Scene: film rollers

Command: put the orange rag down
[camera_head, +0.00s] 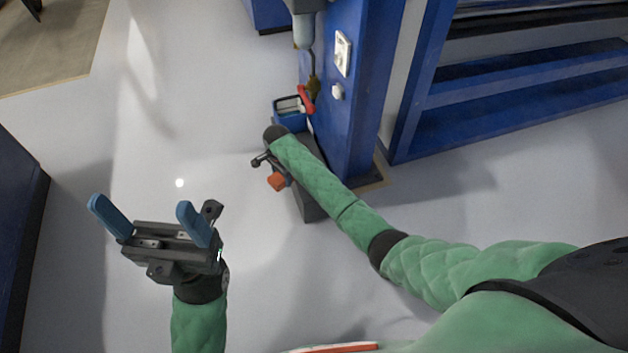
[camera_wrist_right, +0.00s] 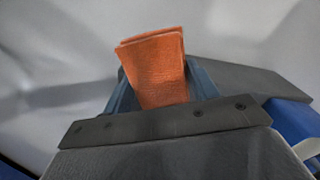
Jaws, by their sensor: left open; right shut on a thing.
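The orange rag (camera_wrist_right: 155,68) stands folded between the blue fingers of my right gripper (camera_wrist_right: 160,92) in the right wrist view. In the head view the rag (camera_head: 277,181) shows as a small orange patch beside the dark grey base of the blue post. My right gripper there is mostly hidden behind my own green arm. My left gripper (camera_head: 143,216) is open and empty above the pale floor at the lower left, with its two blue fingers wide apart. Whether the rag touches anything below it cannot be told.
A blue post (camera_head: 358,95) stands on a dark grey base (camera_head: 308,204) beside my right arm. A small blue container (camera_head: 290,121) with a red item (camera_head: 306,98) is at the post. A blue shelf frame (camera_head: 500,115) stands at the right. The floor (camera_head: 150,130) at left centre is clear.

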